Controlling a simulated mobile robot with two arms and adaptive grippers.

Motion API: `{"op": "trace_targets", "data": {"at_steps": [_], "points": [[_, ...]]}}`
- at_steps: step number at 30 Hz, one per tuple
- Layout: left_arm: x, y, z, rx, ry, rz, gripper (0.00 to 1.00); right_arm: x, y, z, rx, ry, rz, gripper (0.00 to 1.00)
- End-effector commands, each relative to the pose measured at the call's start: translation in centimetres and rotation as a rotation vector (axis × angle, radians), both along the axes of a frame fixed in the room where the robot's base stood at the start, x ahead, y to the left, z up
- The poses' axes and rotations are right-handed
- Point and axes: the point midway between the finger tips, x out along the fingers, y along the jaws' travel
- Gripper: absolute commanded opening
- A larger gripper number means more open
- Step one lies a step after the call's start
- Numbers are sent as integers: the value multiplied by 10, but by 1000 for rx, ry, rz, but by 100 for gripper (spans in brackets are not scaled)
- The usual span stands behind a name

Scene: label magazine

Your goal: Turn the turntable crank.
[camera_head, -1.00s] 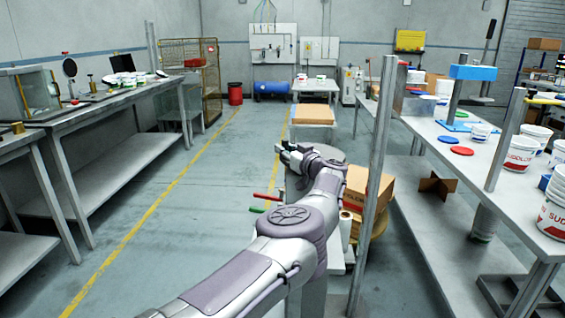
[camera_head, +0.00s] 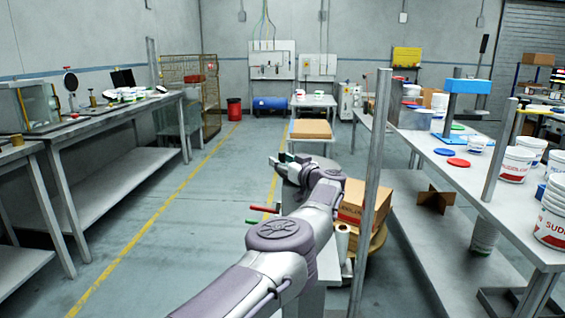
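A red handle (camera_head: 265,208) and a green handle (camera_head: 258,221) stick out to the left from behind my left forearm. I cannot tell which of them, if either, is the turntable crank. A round tan disc (camera_head: 378,243), possibly the turntable, shows partly under a cardboard box (camera_head: 362,204) right of my arm. My arm and a post hide much of this area. My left gripper (camera_head: 280,162) is beyond the handles, up and slightly right of them in the picture, and apart from them. Its fingers are too small to read as open or shut. My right gripper is out of view.
A grey post (camera_head: 371,190) stands close to the right of my arm. A long bench (camera_head: 420,140) with buckets and lids runs along the right. Workbenches (camera_head: 100,120) line the left. The floor around the yellow line (camera_head: 165,210) is clear.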

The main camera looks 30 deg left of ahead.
Motion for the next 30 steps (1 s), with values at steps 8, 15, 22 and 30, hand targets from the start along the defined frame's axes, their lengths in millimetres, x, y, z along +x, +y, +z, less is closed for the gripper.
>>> {"op": "trace_targets", "data": {"at_steps": [8,15,22,30], "points": [[-1,-2,-1,0,2,0,48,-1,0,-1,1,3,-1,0],[-7,-20,-1,0,3,0,48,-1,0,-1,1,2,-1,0],[-20,-47,-1,0,1,-1,48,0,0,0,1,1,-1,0],[-29,-68,-1,0,0,0,48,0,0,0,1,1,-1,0]]}}
